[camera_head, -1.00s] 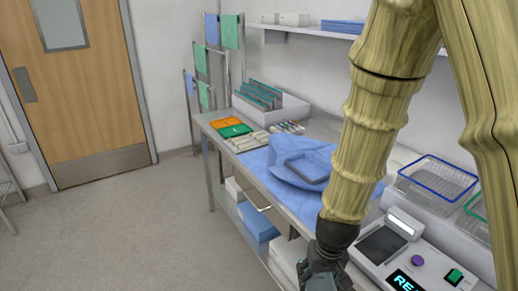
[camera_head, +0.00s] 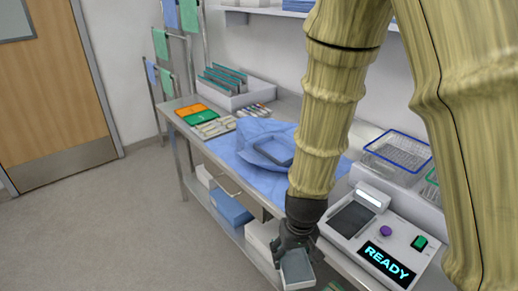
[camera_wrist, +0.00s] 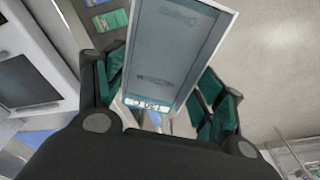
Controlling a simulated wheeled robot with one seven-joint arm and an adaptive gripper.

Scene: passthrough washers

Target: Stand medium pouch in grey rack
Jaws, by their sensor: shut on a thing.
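My gripper (camera_head: 296,248) hangs in front of the bench's front edge, low in the head view. It is shut on a pouch (camera_head: 298,272) with a pale border and a blue-grey window. In the wrist view the pouch (camera_wrist: 170,55) sticks out between the green-padded fingers of my gripper (camera_wrist: 160,90). The head view does not show clearly whether it is the medium one. A light grey rack (camera_head: 243,99) stands at the back of the bench, with several grey-green pouches (camera_head: 222,78) upright in it.
A sealing machine reading READY (camera_head: 388,265) is on the bench's right. Blue wrap with a grey tray (camera_head: 275,150) lies mid-bench. Green and orange trays (camera_head: 195,113) are farther left. Wire baskets (camera_head: 398,150) stand behind the machine. The floor (camera_head: 100,230) is open.

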